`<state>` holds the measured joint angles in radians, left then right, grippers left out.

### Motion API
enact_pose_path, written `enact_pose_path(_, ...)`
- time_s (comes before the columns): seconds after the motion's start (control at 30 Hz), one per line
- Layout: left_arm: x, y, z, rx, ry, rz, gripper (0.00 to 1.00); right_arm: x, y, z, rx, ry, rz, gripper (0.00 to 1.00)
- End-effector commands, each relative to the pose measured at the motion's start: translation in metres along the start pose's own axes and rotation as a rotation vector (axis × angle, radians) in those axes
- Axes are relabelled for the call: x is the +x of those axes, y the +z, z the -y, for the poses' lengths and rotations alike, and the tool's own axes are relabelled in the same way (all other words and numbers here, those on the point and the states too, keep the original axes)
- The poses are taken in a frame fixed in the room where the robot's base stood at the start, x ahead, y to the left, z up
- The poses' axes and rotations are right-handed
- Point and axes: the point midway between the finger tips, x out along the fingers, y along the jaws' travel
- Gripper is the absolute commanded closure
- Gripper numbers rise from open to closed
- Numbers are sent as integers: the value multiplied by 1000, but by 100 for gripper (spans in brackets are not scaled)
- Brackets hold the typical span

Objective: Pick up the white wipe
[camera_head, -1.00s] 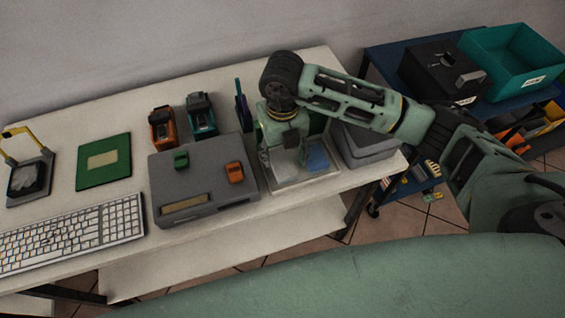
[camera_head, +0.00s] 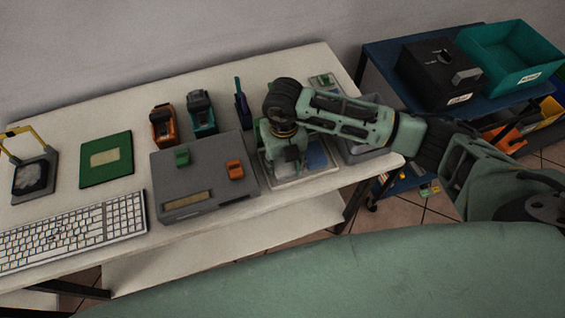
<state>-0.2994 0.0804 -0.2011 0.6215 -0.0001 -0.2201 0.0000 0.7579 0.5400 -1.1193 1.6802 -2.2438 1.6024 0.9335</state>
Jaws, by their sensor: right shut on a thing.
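My right gripper (camera_head: 285,165) points down into a shallow clear tray (camera_head: 303,182) near the front right of the white table. It is shut on what seems to be the white wipe, at the left side of the tray. The gripper body hides most of the wipe and the fingertips are hard to make out. A blue wipe (camera_head: 317,155) lies in the tray just right of the gripper. My left gripper is not in view.
A grey box (camera_head: 205,190) with a green and an orange clip stands close left of the tray. A grey bin (camera_head: 365,150) is close right, under my forearm. Orange (camera_head: 162,127) and teal (camera_head: 202,117) devices stand behind. A keyboard (camera_head: 75,235) lies at left.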

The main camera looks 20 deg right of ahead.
Motion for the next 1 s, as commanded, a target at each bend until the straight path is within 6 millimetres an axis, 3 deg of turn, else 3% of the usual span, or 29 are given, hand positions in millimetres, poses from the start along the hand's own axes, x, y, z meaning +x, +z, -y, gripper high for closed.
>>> enact_pose_path(0.37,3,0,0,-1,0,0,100,-7,1,0,0,0,2,76)
enact_pose_path(0.57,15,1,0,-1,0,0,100,-35,2,0,-2,1,6,76)
enact_pose_path(1.0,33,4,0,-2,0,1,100,-89,-82,16,-4,0,3,76)
